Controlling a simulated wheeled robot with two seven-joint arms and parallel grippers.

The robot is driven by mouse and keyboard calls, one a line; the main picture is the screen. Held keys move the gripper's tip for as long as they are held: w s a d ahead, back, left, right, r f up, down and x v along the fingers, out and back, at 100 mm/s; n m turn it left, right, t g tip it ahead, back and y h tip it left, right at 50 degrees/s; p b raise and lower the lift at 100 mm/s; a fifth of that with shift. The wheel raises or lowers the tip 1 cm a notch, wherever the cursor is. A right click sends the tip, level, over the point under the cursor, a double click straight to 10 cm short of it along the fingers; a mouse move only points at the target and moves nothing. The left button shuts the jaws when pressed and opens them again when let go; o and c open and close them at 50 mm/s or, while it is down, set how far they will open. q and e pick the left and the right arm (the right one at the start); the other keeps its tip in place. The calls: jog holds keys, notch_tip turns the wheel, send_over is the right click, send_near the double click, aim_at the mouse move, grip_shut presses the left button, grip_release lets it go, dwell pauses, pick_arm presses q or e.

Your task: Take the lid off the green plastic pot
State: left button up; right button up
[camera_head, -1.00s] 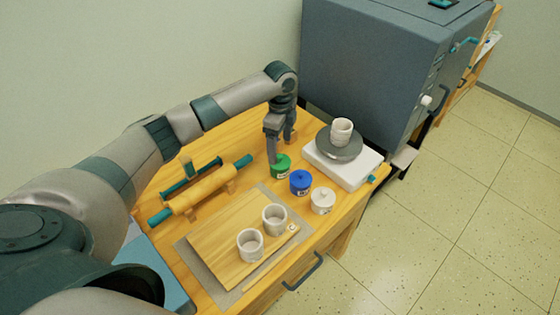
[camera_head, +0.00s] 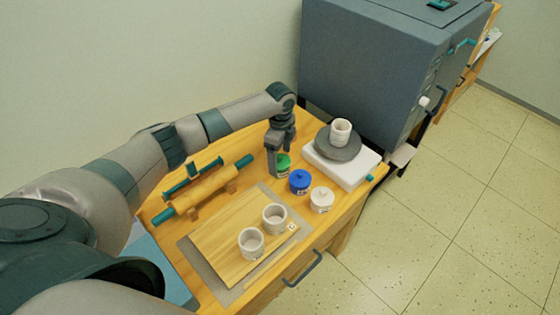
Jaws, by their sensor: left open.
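The green plastic pot (camera_head: 284,168) stands upright on the wooden table, at the far end of a short row of pots. Its lid is partly hidden behind my left gripper. My left gripper (camera_head: 279,158) is open and points down at the pot, with one finger in front of its left side and the other behind. I cannot tell whether the fingers touch the lid. My right gripper is out of view.
A blue pot (camera_head: 300,182) and a white pot (camera_head: 321,200) stand close to the green one. A white wheel base (camera_head: 345,171) bearing a cup is to the right. A rolling pin (camera_head: 203,191) lies left. A board (camera_head: 232,249) with two cups is in front.

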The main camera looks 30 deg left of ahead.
pick_arm(q)
jog(key=c, duration=1.1)
jog(key=shift+r, duration=0.1)
jog(key=shift+r+b, duration=0.35)
jog(key=shift+r, duration=0.1)
jog(key=r+b, duration=0.1)
jog(key=d+r, duration=0.1)
jog(key=r, duration=0.1)
jog(key=shift+w+r+b, duration=0.1)
jog(key=shift+w+b, duration=0.1)
jog(key=shift+b, duration=0.2)
jog(key=w+d+r+b, duration=0.3)
jog(key=d+r, duration=0.3)
jog(key=d, duration=0.4)
jog(key=shift+r+b, duration=0.4)
